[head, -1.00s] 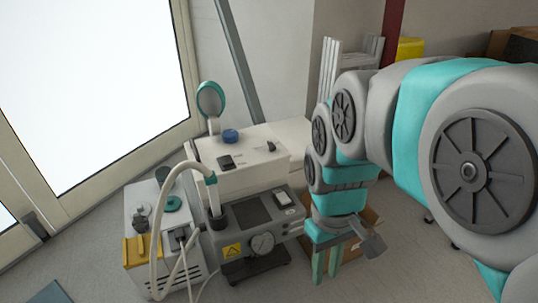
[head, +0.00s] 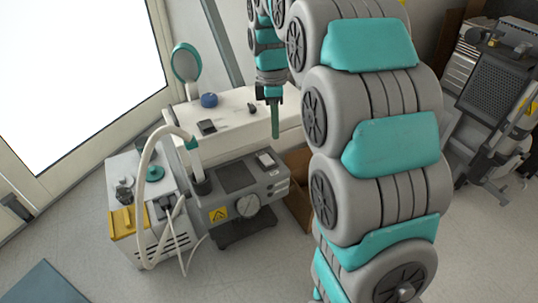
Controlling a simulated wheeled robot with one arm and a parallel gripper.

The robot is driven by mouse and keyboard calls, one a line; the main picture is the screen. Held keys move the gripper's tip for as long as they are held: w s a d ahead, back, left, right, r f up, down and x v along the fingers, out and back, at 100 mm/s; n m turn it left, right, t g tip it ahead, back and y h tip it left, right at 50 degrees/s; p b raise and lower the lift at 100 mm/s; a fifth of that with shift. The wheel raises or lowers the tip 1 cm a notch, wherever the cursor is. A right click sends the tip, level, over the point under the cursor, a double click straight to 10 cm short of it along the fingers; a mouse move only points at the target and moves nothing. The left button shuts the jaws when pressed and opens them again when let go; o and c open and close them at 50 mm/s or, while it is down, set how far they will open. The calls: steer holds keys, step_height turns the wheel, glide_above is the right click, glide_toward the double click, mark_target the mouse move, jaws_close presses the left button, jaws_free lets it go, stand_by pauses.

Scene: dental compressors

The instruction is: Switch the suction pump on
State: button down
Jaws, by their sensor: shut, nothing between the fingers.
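A grey unit (head: 238,190) with a dark top panel, a round gauge and a yellow warning label stands at the centre left. A pale switch-like part (head: 266,160) sits at the right of its top. I cannot tell for certain which machine is the suction pump. A white cabinet (head: 235,118) behind it bears a black switch-like part (head: 207,126), a small dark knob (head: 252,108) and a blue knob (head: 209,100). My gripper (head: 275,134) points down, shut and empty, in front of or above the cabinet's right part. Contact cannot be told.
A smaller white machine (head: 150,235) with a yellow block stands at the left, with a pale hose (head: 146,190) looping over it. A cardboard box (head: 298,185) is partly hidden behind my arm. A dark-panelled machine (head: 505,90) stands at the right.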

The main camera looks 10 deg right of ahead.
mark_target(270, 162)
steer(key=w+f+n, duration=0.3)
steer(key=w+n, duration=0.2)
steer(key=w, duration=0.4)
steer(key=shift+w+f, duration=0.25)
steer(key=shift+w, duration=0.15)
steer(key=f, duration=0.4)
steer(key=s+f, duration=0.1)
steer(key=f, duration=0.9)
steer(key=shift+s+d, duration=0.2)
steer(key=shift+s, duration=0.15)
